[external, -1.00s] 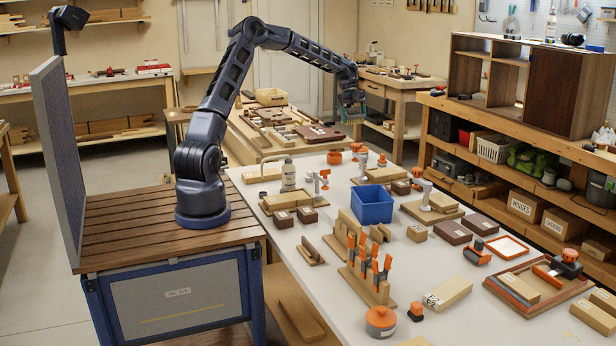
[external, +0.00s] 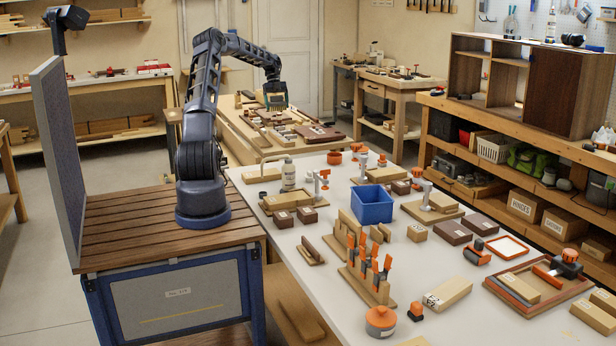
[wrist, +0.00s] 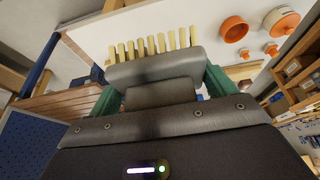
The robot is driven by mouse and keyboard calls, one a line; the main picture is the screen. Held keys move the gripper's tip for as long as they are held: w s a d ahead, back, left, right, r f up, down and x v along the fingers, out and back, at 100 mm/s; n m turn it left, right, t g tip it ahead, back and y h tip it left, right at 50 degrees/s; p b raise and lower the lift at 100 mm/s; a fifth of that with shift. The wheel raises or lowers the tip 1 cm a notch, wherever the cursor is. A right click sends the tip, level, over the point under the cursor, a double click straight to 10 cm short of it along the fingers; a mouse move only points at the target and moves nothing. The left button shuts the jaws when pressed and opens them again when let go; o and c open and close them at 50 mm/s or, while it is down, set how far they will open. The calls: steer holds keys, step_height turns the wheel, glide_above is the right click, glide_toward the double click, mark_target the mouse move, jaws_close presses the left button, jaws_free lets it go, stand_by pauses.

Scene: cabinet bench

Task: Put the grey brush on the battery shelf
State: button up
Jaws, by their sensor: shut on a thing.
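My gripper (external: 275,101) is raised at the far end of my arm, above the back wooden bench in the external view. In the wrist view its green fingers are shut on the grey brush (wrist: 155,66), a grey block with a row of pale yellow bristles. In the external view the brush is too small to make out clearly. A wooden cabinet with open shelves (external: 507,61) stands on the right bench. I cannot tell which shelf is the battery shelf, as no label for it is readable.
The white table (external: 325,262) is crowded with a blue bin (external: 372,205), clamps, wooden blocks and orange-handled tools. The right bench (external: 540,142) holds boxes and a white basket (external: 493,149) below. The air around my gripper looks clear.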

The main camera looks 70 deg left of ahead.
steer(key=s+a, duration=0.7)
steer(key=s, duration=0.5)
steer(key=s+a, duration=0.8)
steer(key=s, duration=0.4)
steer(key=f, duration=4.1)
steer(key=shift+w+d, duration=0.15)
steer(key=shift+w, duration=0.1)
steer(key=shift+f, duration=0.1)
steer(key=o, duration=0.9)
steer(key=v, duration=1.2)
